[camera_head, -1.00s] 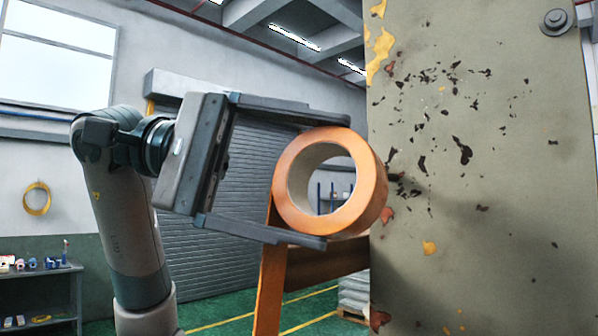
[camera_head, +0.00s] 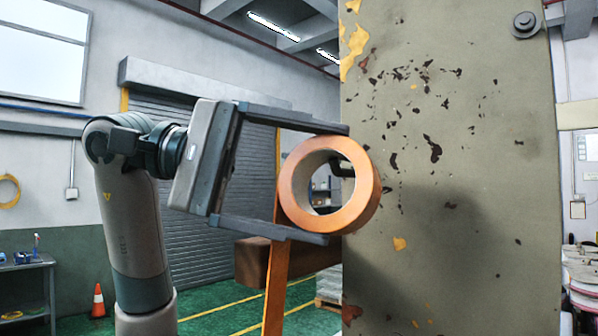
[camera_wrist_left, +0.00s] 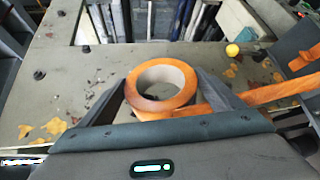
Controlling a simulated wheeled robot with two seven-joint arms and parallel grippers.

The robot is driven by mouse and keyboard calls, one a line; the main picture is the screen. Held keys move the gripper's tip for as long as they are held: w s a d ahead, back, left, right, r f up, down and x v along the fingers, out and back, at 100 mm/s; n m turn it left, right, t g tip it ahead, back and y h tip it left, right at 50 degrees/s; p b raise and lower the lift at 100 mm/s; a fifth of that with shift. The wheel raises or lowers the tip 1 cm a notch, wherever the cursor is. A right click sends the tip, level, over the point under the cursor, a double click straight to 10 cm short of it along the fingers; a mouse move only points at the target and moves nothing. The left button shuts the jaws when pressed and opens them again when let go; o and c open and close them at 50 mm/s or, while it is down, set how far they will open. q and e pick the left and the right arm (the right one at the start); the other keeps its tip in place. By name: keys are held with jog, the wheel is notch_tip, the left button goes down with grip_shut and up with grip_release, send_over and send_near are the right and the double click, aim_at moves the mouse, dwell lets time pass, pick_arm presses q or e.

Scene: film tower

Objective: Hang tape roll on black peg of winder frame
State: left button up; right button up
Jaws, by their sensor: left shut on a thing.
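The orange tape roll (camera_head: 368,190) stands on edge against the painted face of the grey-green winder frame (camera_head: 470,240). A strip of tape (camera_head: 277,295) hangs down from it. My left gripper (camera_head: 335,183) is shut on the roll, one finger above and one below. A short black peg (camera_head: 342,168) shows inside the roll's hole, towards its upper right; I cannot tell how far it reaches into the roll. In the left wrist view the roll (camera_wrist_left: 158,104) sits between the fingers over the frame plate (camera_wrist_left: 85,70), and its hole hides the peg. My right gripper is out of view.
A brown beam (camera_head: 252,262) runs behind the tape strip. A bolt (camera_head: 525,24) stands out at the frame's top right. An orange cone (camera_head: 98,300) and a shelf (camera_head: 28,285) are far off at left. Green floor lies open behind my arm.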

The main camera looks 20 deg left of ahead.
pick_arm(q)
jog(key=shift+w+f, duration=0.15)
jog(key=shift+w, duration=0.35)
jog(key=shift+w+d+p, duration=0.35)
jog(key=shift+w, duration=0.3)
jog(key=shift+w+d+p, duration=0.3)
jog(key=shift+w, duration=0.35)
jog(key=shift+w+d+f+b, duration=0.25)
jog(key=shift+w+f+b, duration=0.15)
jog(key=shift+w+f, duration=0.1)
jog(key=o, duration=1)
jog(key=shift+f, duration=0.1)
